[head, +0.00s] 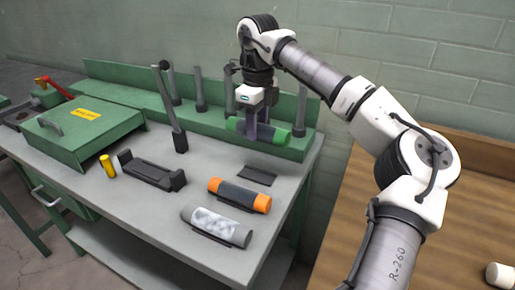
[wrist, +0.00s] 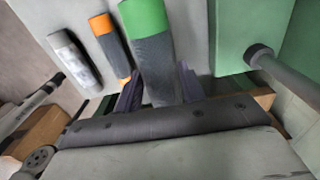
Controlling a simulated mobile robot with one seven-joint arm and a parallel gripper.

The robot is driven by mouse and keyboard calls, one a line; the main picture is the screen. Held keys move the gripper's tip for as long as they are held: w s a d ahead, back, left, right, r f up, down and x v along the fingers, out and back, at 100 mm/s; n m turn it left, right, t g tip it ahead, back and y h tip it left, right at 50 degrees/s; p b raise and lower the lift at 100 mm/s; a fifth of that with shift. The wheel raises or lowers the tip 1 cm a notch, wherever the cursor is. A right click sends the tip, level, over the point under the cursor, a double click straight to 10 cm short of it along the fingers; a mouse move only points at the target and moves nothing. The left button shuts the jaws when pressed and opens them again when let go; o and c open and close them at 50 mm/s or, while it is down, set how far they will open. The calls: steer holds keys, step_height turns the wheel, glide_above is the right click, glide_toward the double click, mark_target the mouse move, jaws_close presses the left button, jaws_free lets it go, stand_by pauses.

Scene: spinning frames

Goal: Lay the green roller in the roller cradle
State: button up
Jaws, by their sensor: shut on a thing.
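The green roller (head: 298,132), with green ends and a dark grey middle, is held above the right rear of the bench, lying roughly level. It also shows in the wrist view (wrist: 145,18), between the two fingers. My gripper (head: 263,131) is shut on its dark middle; the fingers also show in the wrist view (wrist: 160,92). The roller cradle (head: 150,174), a black trough with raised ends, is empty on the bench to the left. My gripper is well to its right and above it. Part of the roller's middle is hidden by the fingers.
An orange-ended roller (head: 262,203) and a grey roller with a mottled middle (head: 212,222) lie on dark rests. An empty dark rest (head: 258,174) is behind them.

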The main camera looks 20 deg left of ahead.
step_height(320, 180, up, 8)
steer(key=shift+f, duration=0.1)
steer(key=shift+s+a, duration=0.1)
stand_by(0.3)
